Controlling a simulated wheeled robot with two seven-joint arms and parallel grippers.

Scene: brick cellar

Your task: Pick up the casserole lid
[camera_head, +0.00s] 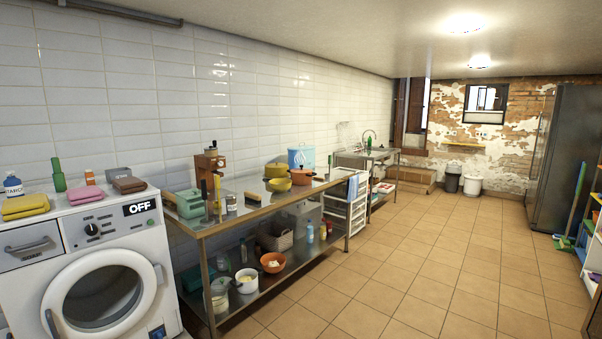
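No separate casserole lid can be made out for certain at this distance. An orange pot (302,177) with a small knob-like top stands on the long metal table (240,207); it may be a lidded casserole. A yellow pot (276,170) and a yellow bowl (280,185) stand just left of it. On the table's lower shelf are an orange bowl (273,265), a white pot (246,284) and another pale pot (220,301), whose top may be a lid. Neither of my grippers is in view.
A washing machine (150,240) with folded towels and bottles on top stands at the left. A white drawer unit (345,215) and a sink counter (378,155) stand beyond the table. A dark cabinet (568,150) stands at the right.

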